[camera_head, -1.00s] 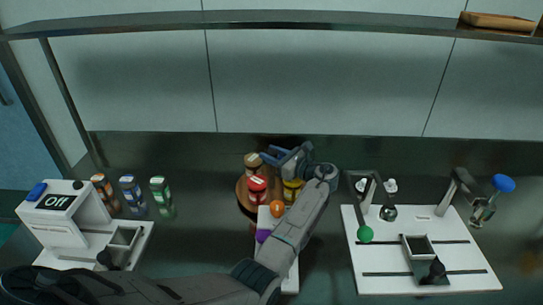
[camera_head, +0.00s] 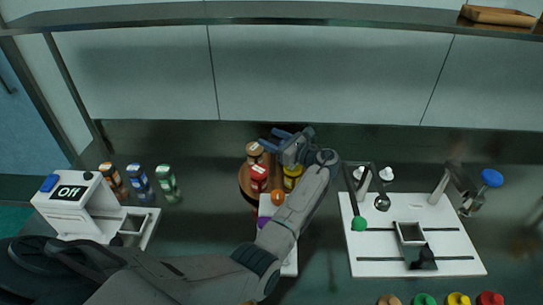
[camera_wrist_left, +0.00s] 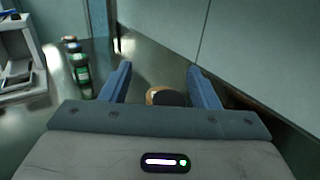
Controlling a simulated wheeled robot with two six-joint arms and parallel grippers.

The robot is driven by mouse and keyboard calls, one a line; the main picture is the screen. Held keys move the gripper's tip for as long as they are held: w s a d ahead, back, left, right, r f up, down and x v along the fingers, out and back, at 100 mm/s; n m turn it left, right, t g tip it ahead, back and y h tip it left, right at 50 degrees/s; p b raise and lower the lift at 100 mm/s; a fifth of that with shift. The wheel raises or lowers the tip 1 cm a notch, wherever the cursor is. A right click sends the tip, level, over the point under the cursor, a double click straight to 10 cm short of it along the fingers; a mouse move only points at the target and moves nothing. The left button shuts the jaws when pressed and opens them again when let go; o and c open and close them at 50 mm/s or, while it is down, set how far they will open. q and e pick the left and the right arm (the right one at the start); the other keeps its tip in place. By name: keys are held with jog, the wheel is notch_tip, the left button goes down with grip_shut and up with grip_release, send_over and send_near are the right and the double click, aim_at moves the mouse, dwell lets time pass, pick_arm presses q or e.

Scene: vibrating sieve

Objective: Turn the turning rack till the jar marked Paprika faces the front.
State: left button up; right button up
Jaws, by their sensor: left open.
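The turning rack (camera_head: 244,188) is a round wooden tray left of the middle in the head view. A jar with a brown lid (camera_head: 254,151) stands at its back left, a red jar (camera_head: 259,178) at its front and a yellow jar (camera_head: 292,178) at its right. I cannot read their labels, so I cannot tell which is Paprika. My left gripper (camera_head: 269,140) is open above the back of the rack. In the left wrist view a brown-lidded jar (camera_wrist_left: 164,97) shows between and below the open fingers (camera_wrist_left: 158,72). My forearm hides part of the rack's right side. My right gripper is out of view.
A white board with an orange ball (camera_head: 278,198) and a purple piece lies in front of the rack. A white machine reading "Off" (camera_head: 70,192) and several jars (camera_head: 138,181) stand left. A white slotted board (camera_head: 455,248) lies right. A shelf (camera_head: 350,20) crosses above.

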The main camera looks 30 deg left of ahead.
pick_arm(q)
jog(key=s+d+p, duration=0.3)
jog(key=s+p, duration=0.3)
jog(key=s+d+r+p, duration=0.1)
jog(key=s+d+p, duration=0.2)
jog(key=s+p, duration=0.2)
jog(key=shift+s+d+r+p, duration=0.25)
jog(key=shift+s+d+p, duration=0.15)
jog(key=shift+s, duration=0.45)
